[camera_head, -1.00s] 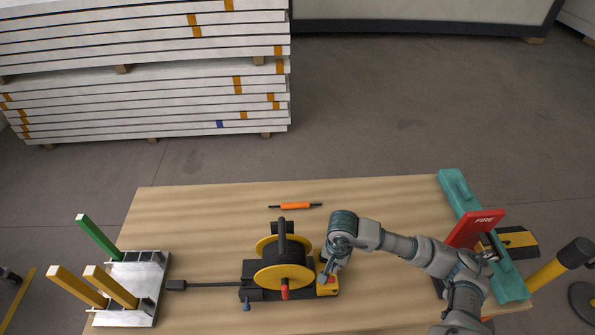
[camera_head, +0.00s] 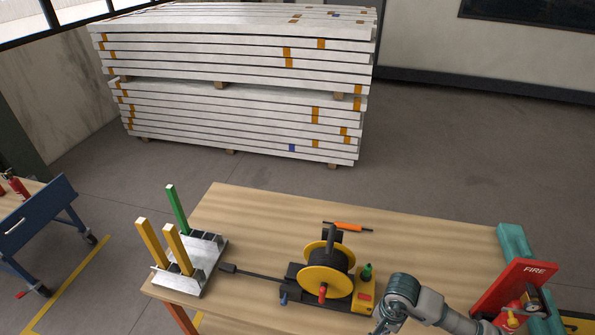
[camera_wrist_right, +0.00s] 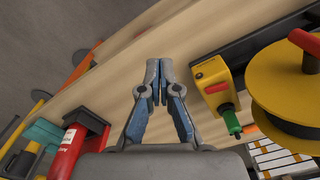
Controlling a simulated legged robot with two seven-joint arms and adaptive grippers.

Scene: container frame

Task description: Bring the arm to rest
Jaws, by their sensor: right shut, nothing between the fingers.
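My right arm enters the head view at the lower right, with its wrist (camera_head: 400,292) over the table's front part, right of the cable reel. The fingers are barely visible there at the picture's bottom edge. In the right wrist view my right gripper (camera_wrist_right: 159,82) has its fingertips together, with nothing between them, above bare wooden table. The yellow and black cable reel (camera_head: 327,268) stands on its base beside the gripper, apart from it. It also shows at the right of the wrist view (camera_wrist_right: 285,85). My left arm is not visible.
A wooden table (camera_head: 430,240) carries a metal rack (camera_head: 205,262) with green and yellow bars at left, and an orange tool (camera_head: 348,226) behind the reel. A red fire extinguisher stand (camera_head: 515,285) is close to my arm's right. White stacked panels (camera_head: 230,100) stand beyond.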

